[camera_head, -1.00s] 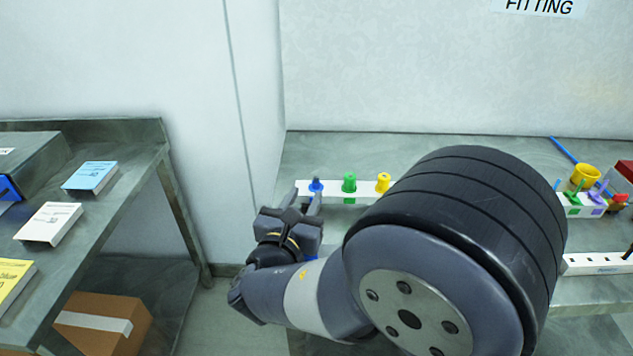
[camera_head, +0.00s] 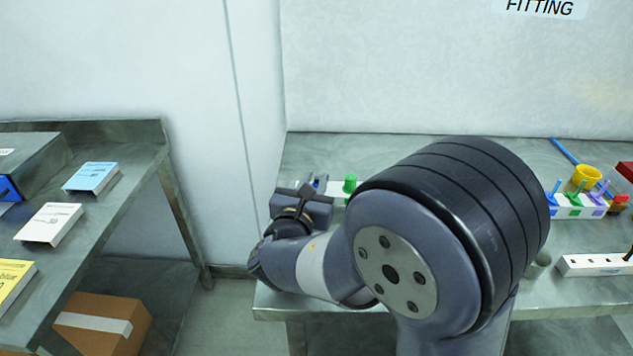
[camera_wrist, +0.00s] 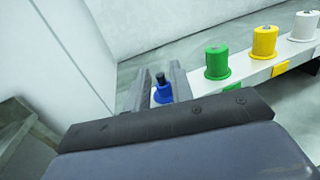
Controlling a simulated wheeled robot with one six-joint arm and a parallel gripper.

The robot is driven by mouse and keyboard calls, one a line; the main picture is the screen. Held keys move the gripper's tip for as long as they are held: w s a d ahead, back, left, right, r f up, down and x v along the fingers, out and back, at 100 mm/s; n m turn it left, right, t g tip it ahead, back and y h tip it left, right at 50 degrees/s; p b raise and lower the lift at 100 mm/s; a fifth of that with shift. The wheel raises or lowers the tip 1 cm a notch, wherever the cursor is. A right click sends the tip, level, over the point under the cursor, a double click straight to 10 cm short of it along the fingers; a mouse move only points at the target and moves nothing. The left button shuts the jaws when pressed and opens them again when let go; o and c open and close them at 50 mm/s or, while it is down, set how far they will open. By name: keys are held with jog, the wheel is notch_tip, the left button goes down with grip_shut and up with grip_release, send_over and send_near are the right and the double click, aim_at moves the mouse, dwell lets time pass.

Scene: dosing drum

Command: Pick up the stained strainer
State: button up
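A row of coloured knob-like pieces stands on a white rack (camera_wrist: 285,62). In the wrist view they are a blue piece with a dark top (camera_wrist: 162,94), a green piece (camera_wrist: 216,63), a yellow piece (camera_wrist: 264,42) and a white piece (camera_wrist: 304,27). I cannot tell for sure which is the stained strainer; the dark top is the only clear mark. My gripper (camera_wrist: 160,68) is open, and the blue piece shows between its two fingers. I cannot tell whether they touch it. In the head view my gripper (camera_head: 315,182) hides most of that piece, left of the green one (camera_head: 350,183).
At the right of the bench stand a yellow cup (camera_head: 586,175), a rack with coloured pieces (camera_head: 566,212) and a white strip (camera_head: 592,265). A separate table with books (camera_head: 92,177) is at the left. A wall rises behind the bench (camera_head: 420,143).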

grip_shut()
jog(key=shift+r, duration=0.1)
notch_tip(320, 180, up, 10)
jog(key=p, duration=0.2)
dwell(0.4)
